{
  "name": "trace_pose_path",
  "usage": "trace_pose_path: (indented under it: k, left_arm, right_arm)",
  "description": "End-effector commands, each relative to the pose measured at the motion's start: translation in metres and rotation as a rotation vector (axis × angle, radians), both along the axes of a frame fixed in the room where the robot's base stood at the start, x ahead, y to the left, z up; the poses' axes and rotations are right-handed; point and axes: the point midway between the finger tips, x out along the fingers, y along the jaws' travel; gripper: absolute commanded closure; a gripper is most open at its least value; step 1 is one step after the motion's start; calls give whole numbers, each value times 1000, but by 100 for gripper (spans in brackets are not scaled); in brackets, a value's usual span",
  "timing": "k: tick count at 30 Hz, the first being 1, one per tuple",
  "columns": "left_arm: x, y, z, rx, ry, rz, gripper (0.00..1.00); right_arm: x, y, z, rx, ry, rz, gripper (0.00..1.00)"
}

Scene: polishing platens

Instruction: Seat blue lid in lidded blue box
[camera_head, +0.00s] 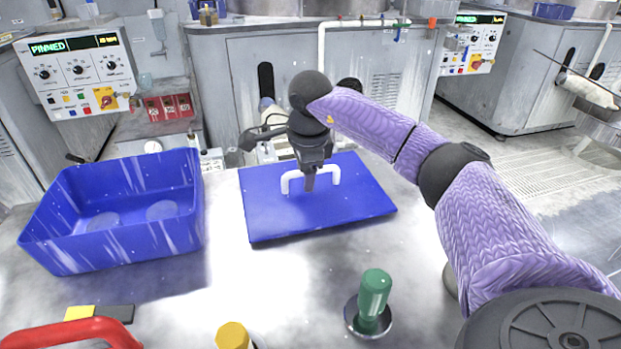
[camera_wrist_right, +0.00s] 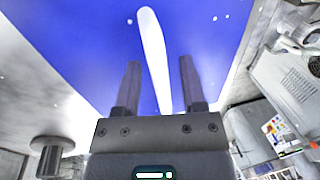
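The blue lid (camera_head: 345,205) lies on the grey table, to the right of the blue box, with a white bar handle (camera_head: 333,172) standing up on it. The blue box (camera_head: 120,245) is uncovered at the left of the table, and two pale round shapes show on its floor. My right gripper (camera_head: 309,182) is at the lid's handle, pointing down. In the right wrist view its fingers (camera_wrist_right: 160,75) are apart, with the white handle (camera_wrist_right: 153,55) seen between them. I cannot tell whether they touch it. My left gripper is not in view.
A green-handled tool (camera_head: 374,295) stands at the table's front. A yellow-topped item (camera_head: 233,336) and a red handle (camera_head: 75,333) are at the front edge, near a yellow-and-black block (camera_head: 98,314). Grey machines stand behind the table.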

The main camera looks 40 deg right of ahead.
Motion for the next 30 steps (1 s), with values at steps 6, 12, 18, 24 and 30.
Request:
trace_pose_path:
  k: [6,12,18,24,30]
  left_arm:
    - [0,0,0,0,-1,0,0]
    - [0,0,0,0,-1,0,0]
    - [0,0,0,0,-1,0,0]
    - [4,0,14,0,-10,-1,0]
    - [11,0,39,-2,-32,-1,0]
  right_arm:
    - [0,0,0,0,0,0,97]
    - [0,0,0,0,0,0,100]
    - [0,0,1,0,0,0,100]
    - [0,0,29,0,-6,0,100]
    - [0,0,84,2,-8,0,100]
